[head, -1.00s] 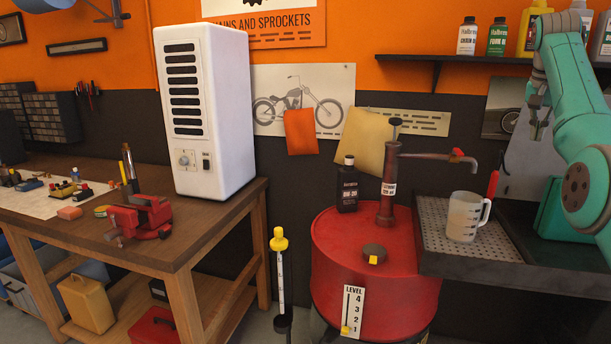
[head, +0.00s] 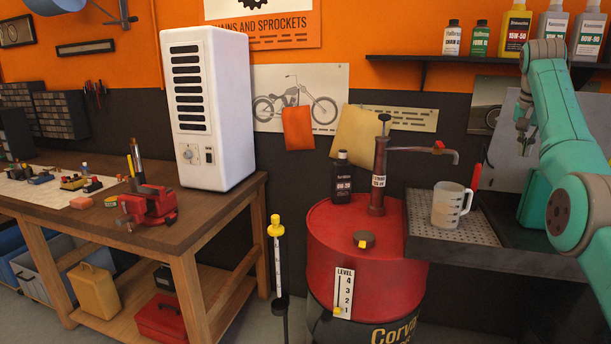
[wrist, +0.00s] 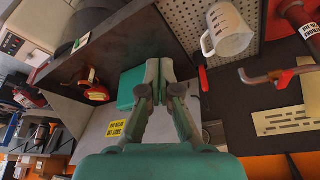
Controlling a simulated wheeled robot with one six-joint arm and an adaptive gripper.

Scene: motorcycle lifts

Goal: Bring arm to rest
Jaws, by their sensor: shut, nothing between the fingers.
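My teal arm (head: 575,150) is folded at the right of the head view, in front of the shelf and the grey panel. My gripper (head: 522,138) is small there and partly lost against the panel. In the wrist view my gripper (wrist: 159,68) has its two fingers together with nothing between them. It touches nothing that I can make out.
A measuring jug (head: 449,205) stands on the perforated tray (head: 482,235), left of my arm. A red drum (head: 335,255) with a pump (head: 379,170) and dark bottle (head: 341,180) stands further left. Bottles line the shelf (head: 440,60) above. A workbench (head: 190,225) is at left.

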